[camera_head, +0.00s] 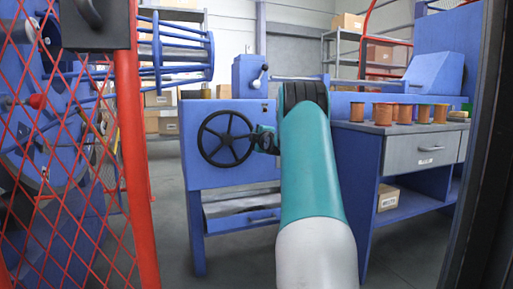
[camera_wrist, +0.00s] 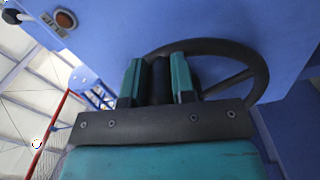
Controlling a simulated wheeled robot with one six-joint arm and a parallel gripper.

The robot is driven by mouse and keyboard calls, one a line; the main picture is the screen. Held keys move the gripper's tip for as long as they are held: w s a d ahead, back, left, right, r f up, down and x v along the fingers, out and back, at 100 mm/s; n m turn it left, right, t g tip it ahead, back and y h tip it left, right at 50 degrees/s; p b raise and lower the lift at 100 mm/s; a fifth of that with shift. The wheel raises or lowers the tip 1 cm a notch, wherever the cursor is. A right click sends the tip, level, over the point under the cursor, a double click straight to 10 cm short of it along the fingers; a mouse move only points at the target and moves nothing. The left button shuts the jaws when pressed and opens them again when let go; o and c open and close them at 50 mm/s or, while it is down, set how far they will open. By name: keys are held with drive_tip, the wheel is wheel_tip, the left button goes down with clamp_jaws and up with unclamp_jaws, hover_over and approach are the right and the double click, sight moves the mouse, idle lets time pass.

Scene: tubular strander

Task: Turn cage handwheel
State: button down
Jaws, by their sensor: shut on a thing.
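The cage handwheel (camera_head: 229,138) is a black spoked wheel on the front of a blue machine housing. My gripper (camera_head: 262,140) is at the right side of its rim, partly hidden behind my teal arm. In the wrist view, the two teal fingers of my gripper (camera_wrist: 160,82) are closed around a dark, upright, rounded piece at the wheel, which looks like its handle or a part of its rim. The handwheel (camera_wrist: 240,75) arcs behind and to the right of the fingers in that view.
A red mesh guard (camera_head: 134,150) stands open at the left, before the blue cage. A grey-topped workbench (camera_head: 400,130) with several copper-coloured spools is at the right. A dark post (camera_head: 478,170) bounds the right edge. Grey floor shows below the housing.

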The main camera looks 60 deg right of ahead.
drive_tip(key=shift+w+a+r+n, duration=0.1)
drive_tip(key=shift+r+n, duration=0.5)
drive_tip(key=shift+r, duration=0.05)
drive_tip(key=c, duration=0.9)
unclamp_jaws()
drive_tip(key=shift+c, duration=0.2)
drive_tip(key=p+v, duration=0.2)
drive_tip(key=v, duration=1.5)
drive_tip(key=shift+a+f, duration=0.1)
drive_tip(key=shift+a, duration=0.15)
